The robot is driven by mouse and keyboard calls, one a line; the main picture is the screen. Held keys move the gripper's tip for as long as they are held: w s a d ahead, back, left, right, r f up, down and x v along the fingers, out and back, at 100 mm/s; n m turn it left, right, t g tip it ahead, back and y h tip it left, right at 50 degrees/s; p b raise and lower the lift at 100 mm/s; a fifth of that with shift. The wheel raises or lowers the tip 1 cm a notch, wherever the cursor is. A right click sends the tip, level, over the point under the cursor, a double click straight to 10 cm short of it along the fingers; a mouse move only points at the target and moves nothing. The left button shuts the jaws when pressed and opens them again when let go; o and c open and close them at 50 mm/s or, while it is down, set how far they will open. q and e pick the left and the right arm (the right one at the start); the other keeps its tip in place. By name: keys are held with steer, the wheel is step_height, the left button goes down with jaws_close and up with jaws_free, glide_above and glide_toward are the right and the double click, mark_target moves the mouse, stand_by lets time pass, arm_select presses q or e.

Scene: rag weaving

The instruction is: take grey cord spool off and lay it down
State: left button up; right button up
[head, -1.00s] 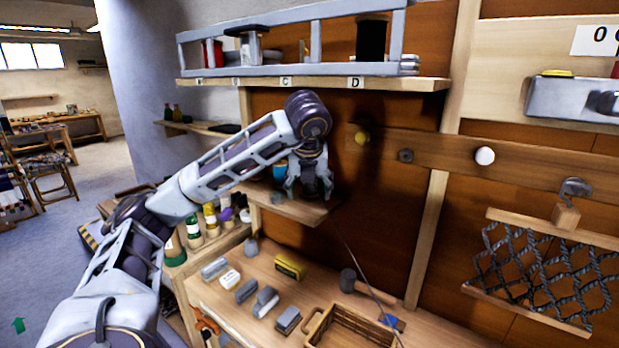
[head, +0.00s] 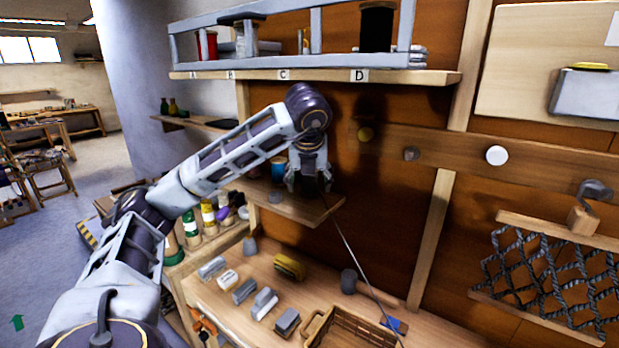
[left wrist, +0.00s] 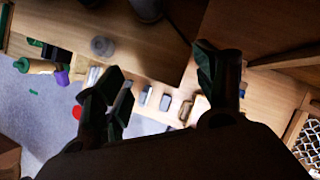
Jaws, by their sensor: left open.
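My left gripper (head: 308,186) hangs pointing down over the small wooden shelf (head: 310,208). Its fingers are spread, and in the left wrist view the gap between them (left wrist: 160,76) is empty. A small round grey thing (head: 274,197) lies on this shelf, left of the fingers, and also shows in the left wrist view (left wrist: 102,46). I cannot tell whether it is the grey cord spool. A grey round piece (head: 411,153) sits on the wall rail. A dark spool (head: 376,28) stands on the upper shelf above label D. My right gripper is out of view.
A blue item (head: 278,168) stands at the back of the small shelf. The bench below holds several grey blocks (head: 244,291), a yellow brush-like block (head: 289,266), a mallet (head: 349,281) and a basket (head: 352,336). A rope net (head: 545,280) hangs at right. A thin rod (head: 357,258) slants below the gripper.

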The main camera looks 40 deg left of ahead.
arm_select(q)
steer(key=p, duration=0.4)
glide_above(310, 180)
steer(key=shift+s+d+r, duration=0.1)
steer(key=shift+s, duration=0.05)
steer(key=x, duration=0.3)
steer(key=shift+f, duration=0.25)
steer(key=shift+x, duration=0.95)
steer(key=shift+r, duration=0.1)
steer(key=c, duration=1.1)
steer(key=shift+p, duration=0.3)
steer(key=shift+c, duration=0.3)
steer(key=shift+r, duration=0.4)
steer(key=shift+r+p, duration=0.8)
steer(key=shift+r, duration=0.2)
steer(key=shift+r, duration=0.3)
